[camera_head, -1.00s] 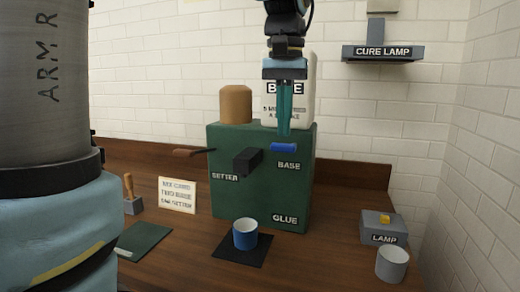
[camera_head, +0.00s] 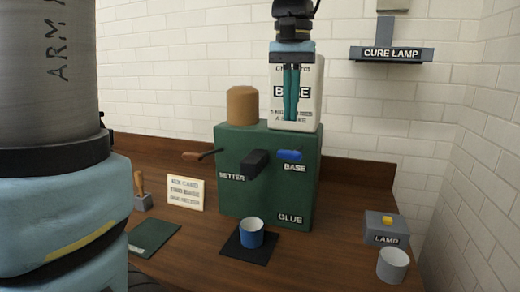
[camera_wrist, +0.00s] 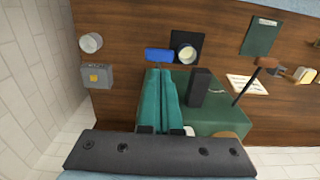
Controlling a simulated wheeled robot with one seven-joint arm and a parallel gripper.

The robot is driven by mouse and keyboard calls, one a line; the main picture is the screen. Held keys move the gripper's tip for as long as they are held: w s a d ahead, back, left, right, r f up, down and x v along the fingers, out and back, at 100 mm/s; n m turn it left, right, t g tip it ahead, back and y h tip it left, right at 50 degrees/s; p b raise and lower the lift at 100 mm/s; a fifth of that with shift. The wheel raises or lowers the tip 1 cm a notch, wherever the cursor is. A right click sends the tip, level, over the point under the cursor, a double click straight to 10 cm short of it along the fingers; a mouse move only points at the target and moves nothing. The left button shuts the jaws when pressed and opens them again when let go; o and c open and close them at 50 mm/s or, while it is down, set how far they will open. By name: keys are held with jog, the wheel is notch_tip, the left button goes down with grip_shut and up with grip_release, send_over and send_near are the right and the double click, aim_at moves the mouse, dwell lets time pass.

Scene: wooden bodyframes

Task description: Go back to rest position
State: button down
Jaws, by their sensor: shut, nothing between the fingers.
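My gripper (camera_head: 291,92) is shut and empty. Its teal fingers point down in front of the white BASE container (camera_head: 309,95), above the green dispenser box (camera_head: 240,150). The fingers also show together in the wrist view (camera_wrist: 160,100), over the top of the box. The blue BASE lever (camera_head: 289,155) is on the box front below the fingertips and apart from them in the head view. In the wrist view the blue lever (camera_wrist: 159,55) lies just beyond the fingertips.
A blue cup (camera_head: 251,232) stands on a black mat (camera_head: 239,250) before the box. A dark spout (camera_head: 256,163) and a brown-handled crank (camera_head: 193,156) stick out. A LAMP box (camera_head: 386,228) and grey cup (camera_head: 392,265) stand right; the CURE LAMP shelf (camera_head: 391,54) is above.

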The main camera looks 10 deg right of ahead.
jog(key=w+a+f+n, duration=0.2)
jog(key=w+a+f, duration=0.2)
jog(key=a+f, duration=0.8)
jog(key=s+a+f+n+t+b, duration=0.1)
jog(key=s+a+f, duration=0.3)
jog(key=a+f, duration=0.6)
notch_tip(320, 180, down, 4)
jog(key=shift+a+f+n+t, duration=0.2)
jog(key=shift+n+t, duration=0.1)
jog(key=shift+n, duration=0.5)
jog(key=c, duration=1.5)
grip_release()
